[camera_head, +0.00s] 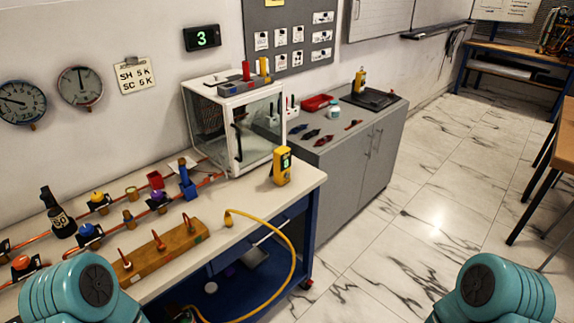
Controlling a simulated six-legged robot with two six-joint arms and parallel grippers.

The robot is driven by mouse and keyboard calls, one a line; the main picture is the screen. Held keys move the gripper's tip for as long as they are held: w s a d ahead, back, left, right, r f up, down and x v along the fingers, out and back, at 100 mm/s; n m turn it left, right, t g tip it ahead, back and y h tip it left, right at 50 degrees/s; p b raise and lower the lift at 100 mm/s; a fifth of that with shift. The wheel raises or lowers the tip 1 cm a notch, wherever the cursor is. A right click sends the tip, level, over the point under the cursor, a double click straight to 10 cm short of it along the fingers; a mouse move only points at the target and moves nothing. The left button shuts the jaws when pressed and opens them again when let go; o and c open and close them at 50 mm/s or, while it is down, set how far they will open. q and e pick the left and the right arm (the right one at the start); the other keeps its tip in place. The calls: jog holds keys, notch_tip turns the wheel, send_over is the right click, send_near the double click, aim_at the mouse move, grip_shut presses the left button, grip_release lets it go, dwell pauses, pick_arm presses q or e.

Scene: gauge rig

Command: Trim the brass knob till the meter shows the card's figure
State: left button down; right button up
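A white card (134,75) on the wall carries two lines that look like "SH 5 K" and "SC 6 K". A yellow handheld meter (282,166) with a small green screen stands at the bench's right end; its figure is too small to read. A dark wall display (202,38) shows a green 3. Two round dial gauges, a left one (22,102) and a right one (80,86), hang on the wall. Small brass-coloured pieces (131,193) sit along the copper pipes; I cannot tell which is the knob. Neither gripper is in view; only my teal arm joints show at the bottom.
The white bench (308,176) carries a wooden block (180,242) with copper stubs, coloured valves, and a glass-fronted cabinet (250,128). A yellow hose (293,262) loops over the bench's front edge. A grey cabinet (372,150) stands beyond.

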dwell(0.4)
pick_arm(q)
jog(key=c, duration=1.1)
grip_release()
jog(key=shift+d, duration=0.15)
